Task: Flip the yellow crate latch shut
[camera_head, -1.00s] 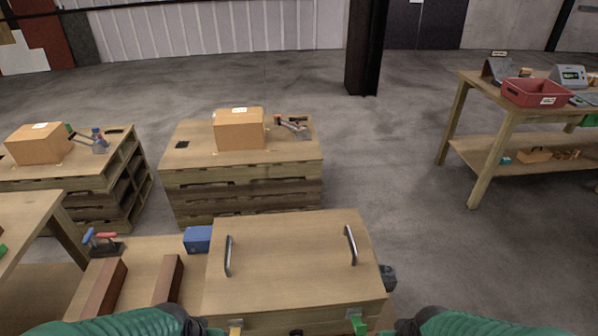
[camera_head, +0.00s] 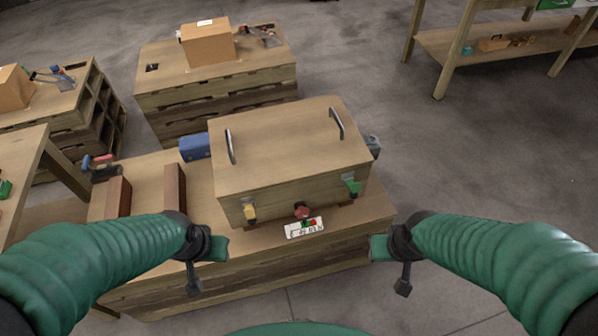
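A wooden crate (camera_head: 284,160) with a closed lid and two metal handles stands on the bench in front of me. On its front face are a yellow latch (camera_head: 250,212) at the left and a green latch (camera_head: 353,188) at the right. Whether the yellow latch is flipped up or down is too small to tell. My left gripper (camera_head: 220,247) is below and left of the yellow latch, apart from it. My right gripper (camera_head: 379,247) is below and right of the green latch, touching nothing visible. The finger gap of each gripper does not show clearly.
A pallet stack with a carton (camera_head: 207,43) stands behind.

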